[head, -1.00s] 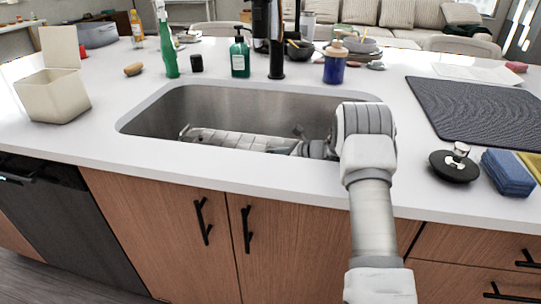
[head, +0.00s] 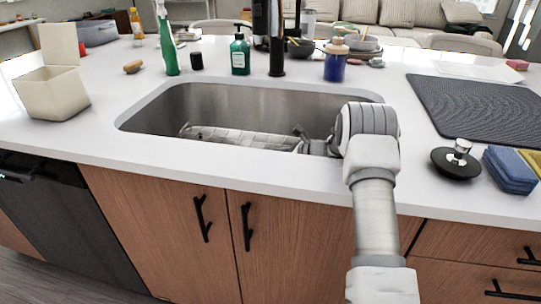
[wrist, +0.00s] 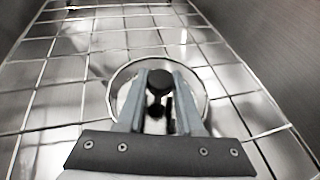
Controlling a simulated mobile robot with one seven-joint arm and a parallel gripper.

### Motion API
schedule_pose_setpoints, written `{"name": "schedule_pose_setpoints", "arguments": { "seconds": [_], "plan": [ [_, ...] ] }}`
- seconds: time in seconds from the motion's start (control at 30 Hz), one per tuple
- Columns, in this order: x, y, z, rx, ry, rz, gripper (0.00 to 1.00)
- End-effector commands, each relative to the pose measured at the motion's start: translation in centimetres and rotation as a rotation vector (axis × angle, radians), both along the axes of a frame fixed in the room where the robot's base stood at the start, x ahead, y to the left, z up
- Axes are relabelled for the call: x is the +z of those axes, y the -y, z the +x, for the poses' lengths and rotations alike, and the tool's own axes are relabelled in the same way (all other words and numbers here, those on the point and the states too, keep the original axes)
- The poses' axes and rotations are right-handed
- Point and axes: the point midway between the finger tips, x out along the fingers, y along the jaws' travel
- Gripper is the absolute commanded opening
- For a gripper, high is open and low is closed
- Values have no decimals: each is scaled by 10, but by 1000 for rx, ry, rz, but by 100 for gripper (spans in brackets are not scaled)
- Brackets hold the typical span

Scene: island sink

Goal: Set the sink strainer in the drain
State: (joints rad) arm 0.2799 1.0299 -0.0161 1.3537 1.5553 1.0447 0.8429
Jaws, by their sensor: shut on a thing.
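My arm reaches down into the steel sink (head: 255,97), and my gripper (wrist: 160,92) is low over the wire rack on the sink floor. In the wrist view its two grey fingers are shut on a small dark round knob, which I take to be the top of the sink strainer (wrist: 159,79). The strainer's lower part is mostly hidden by the fingers. Fingers and knob show inside the round opening of the rack (wrist: 109,90), where the drain appears to lie. I cannot tell whether the strainer touches the drain. In the head view the sink's front wall hides the fingertips.
A black disc with a metal knob (head: 456,160) lies on the counter right of the sink, beside blue sponges (head: 510,170) and a dark drying mat (head: 480,108). The faucet (head: 276,45), a green soap bottle (head: 239,52) and a blue jar (head: 335,64) stand behind the sink.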

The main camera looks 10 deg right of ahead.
Motion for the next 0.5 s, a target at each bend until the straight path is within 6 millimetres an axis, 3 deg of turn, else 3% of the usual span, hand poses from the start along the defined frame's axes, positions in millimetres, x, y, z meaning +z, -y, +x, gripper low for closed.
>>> {"name": "schedule_pose_setpoints", "arguments": {
  "seconds": [0.17, 0.2, 0.4, 0.5],
  "plan": [
    [0, 0, 0, 0, 1, -1, 0],
    [0, 0, 0, 0, 1, -1, 37],
    [0, 0, 0, 0, 1, -1, 70],
    [0, 0, 0, 0, 1, -1, 70]
  ]
}}
